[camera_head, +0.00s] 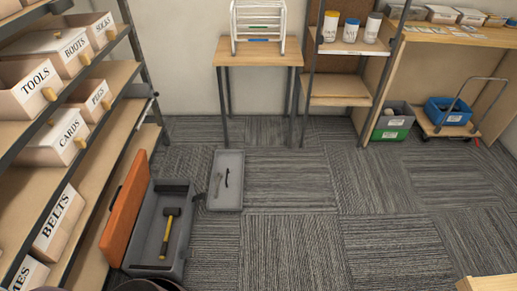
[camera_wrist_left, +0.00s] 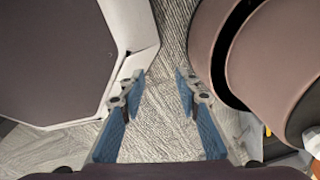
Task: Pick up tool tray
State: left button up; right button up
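A shallow grey tray (camera_head: 233,196) lies flat on the carpet, with a couple of slim tools in it. It is just right of an open grey toolbox (camera_head: 181,246). The toolbox's orange lid (camera_head: 125,209) stands tilted up on its left side. A hammer (camera_head: 168,232) with a yellow handle and dark head lies inside the toolbox. My left gripper (camera_wrist_left: 162,74) shows in the left wrist view with its blue-padded fingers apart, nothing between them but carpet. Neither gripper shows in the head view; my right gripper is out of sight.
A shelf (camera_head: 110,160) with labelled bins runs along the left, close to the toolbox. A small table with a white rack (camera_head: 258,20) stands at the back. A green-and-grey crate (camera_head: 393,122) and a cart with a blue bin (camera_head: 446,112) are back right. The middle carpet is clear.

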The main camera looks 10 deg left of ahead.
aim_at(230, 163)
jog(key=i+l+u, duration=0.1)
jog(key=i, duration=0.75)
jog(key=i+l, duration=0.15)
jog(key=i, duration=0.65)
jog(key=j+u, duration=0.05)
